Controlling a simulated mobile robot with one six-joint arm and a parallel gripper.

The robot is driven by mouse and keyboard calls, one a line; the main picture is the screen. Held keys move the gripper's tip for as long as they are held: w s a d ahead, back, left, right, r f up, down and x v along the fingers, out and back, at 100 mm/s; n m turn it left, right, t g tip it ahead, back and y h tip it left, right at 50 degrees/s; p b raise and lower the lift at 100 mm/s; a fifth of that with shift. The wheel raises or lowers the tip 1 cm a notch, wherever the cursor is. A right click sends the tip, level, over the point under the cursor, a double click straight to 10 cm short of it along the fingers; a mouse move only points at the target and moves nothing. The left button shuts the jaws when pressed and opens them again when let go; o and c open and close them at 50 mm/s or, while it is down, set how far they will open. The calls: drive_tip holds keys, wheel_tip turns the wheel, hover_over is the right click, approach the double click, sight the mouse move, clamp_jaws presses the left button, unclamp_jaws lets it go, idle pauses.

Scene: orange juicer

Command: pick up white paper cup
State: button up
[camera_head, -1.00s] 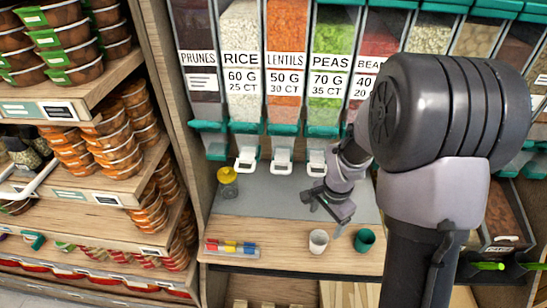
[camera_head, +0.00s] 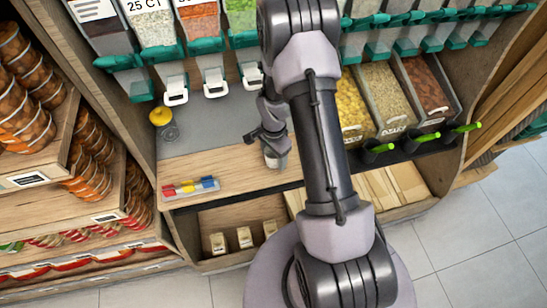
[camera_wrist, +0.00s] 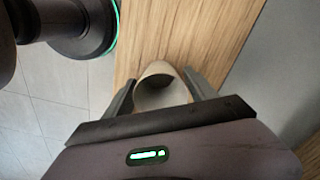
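The white paper cup (camera_head: 275,163) stands on the wooden counter (camera_head: 232,165) near its front edge, partly covered by my gripper (camera_head: 268,143) in the head view. In the wrist view the cup (camera_wrist: 158,84) lies between the two dark fingers of my gripper (camera_wrist: 159,79), its round mouth facing the camera. The fingers are apart, one on each side of the cup, with a small gap showing on the left. Whether the right finger touches the cup is hard to tell.
Colored markers (camera_head: 190,187) lie at the counter's front left. A yellow-topped item (camera_head: 160,116) stands on the grey mat (camera_head: 200,127) at the back. Dispensers (camera_head: 213,80) hang above. Open bins (camera_head: 395,95) are at the right. The green cup is not visible.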

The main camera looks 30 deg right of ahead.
drive_tip(key=c, duration=0.9)
drive_tip(key=shift+c, duration=0.2)
drive_tip(key=shift+r, duration=0.15)
